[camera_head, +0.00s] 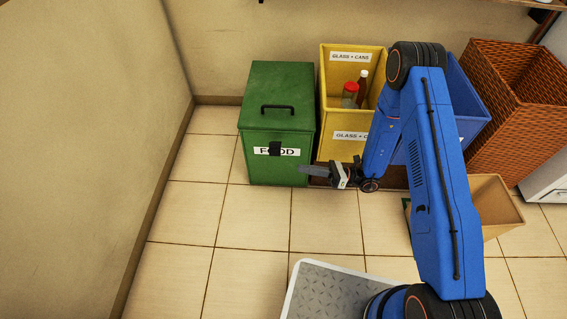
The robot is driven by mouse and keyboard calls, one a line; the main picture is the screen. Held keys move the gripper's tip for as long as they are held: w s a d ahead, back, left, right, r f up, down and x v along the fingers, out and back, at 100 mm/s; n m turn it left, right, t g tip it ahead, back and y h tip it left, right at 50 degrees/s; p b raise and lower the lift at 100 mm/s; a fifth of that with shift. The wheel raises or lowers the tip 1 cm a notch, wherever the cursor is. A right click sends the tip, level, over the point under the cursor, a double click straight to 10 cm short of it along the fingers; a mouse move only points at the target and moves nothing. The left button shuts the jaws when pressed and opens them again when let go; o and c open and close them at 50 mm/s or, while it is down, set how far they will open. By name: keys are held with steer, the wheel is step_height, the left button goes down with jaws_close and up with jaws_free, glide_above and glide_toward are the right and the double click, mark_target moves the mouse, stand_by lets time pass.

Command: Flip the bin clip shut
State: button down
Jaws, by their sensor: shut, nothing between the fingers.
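The green bin (264,170) labelled FOOD stands on the tiled floor by the back wall. Its green lid (279,83) is down and has a black handle. A small black clip (274,148) is on the upper front of the bin, over the middle of the label; whether it is fastened is too small to tell. My gripper (302,168) is shut and empty. It points left, with its tips to the right of the clip and a little lower, by the bin's right front edge in the picture. I cannot tell whether it touches the bin.
A yellow bin (346,146) marked GLASS + CANS holds bottles, right of the green bin. A blue bin (467,98), a wicker basket (516,91) and a tan box (494,203) are further right. The tiled floor (240,218) in front of the green bin is clear.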

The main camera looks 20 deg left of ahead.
mark_target(276, 146)
step_height(276, 146, down, 6)
steer(key=m+t, duration=0.2)
steer(key=shift+s+d+r+m+t+y, duration=0.1)
steer(key=shift+s+r+m+t+y, duration=0.05)
steer(key=shift+m+t+y, duration=0.25)
steer(key=w+a+r, duration=0.1)
steer(key=a+r, duration=0.4)
steer(key=a, duration=0.5)
steer(key=shift+r, duration=0.35)
